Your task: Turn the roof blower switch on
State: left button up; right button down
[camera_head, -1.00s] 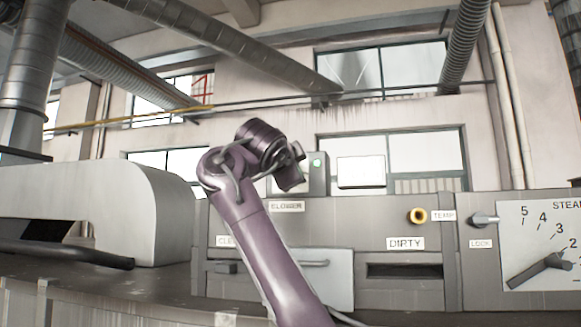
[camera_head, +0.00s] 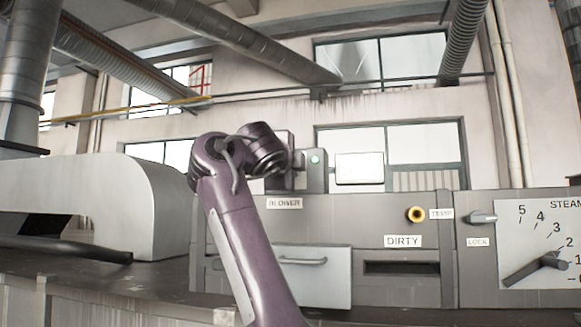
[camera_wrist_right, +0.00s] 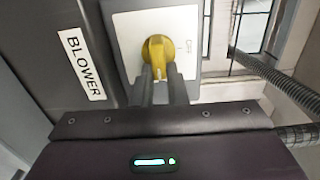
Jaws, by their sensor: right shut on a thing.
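The blower switch is a yellow rotary knob (camera_wrist_right: 158,50) on a white plate (camera_wrist_right: 127,32) in the right wrist view. The plate is on a dark grey box beside a white BLOWER label (camera_wrist_right: 82,63). An OFF mark stands by the knob. The two fingers of my right gripper (camera_wrist_right: 162,80) are closed around the knob's near end. In the head view my right arm rises to the box above the BLOWER label (camera_head: 284,203), and its wrist hides the knob. My left gripper is in neither view.
A box with a green light (camera_head: 315,160) stands right of my wrist. A rounded metal housing (camera_head: 120,200) is at left.

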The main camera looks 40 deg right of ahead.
jog(key=c, duration=1.4)
grip_release()
jog(key=shift+w+d, duration=0.1)
jog(key=shift+w, duration=0.05)
jog(key=shift+c, duration=0.2)
jog(key=b+v, duration=0.5)
jog(key=v, duration=0.3)
jog(key=shift+b, duration=0.4)
jog(key=shift+d+f, duration=0.1)
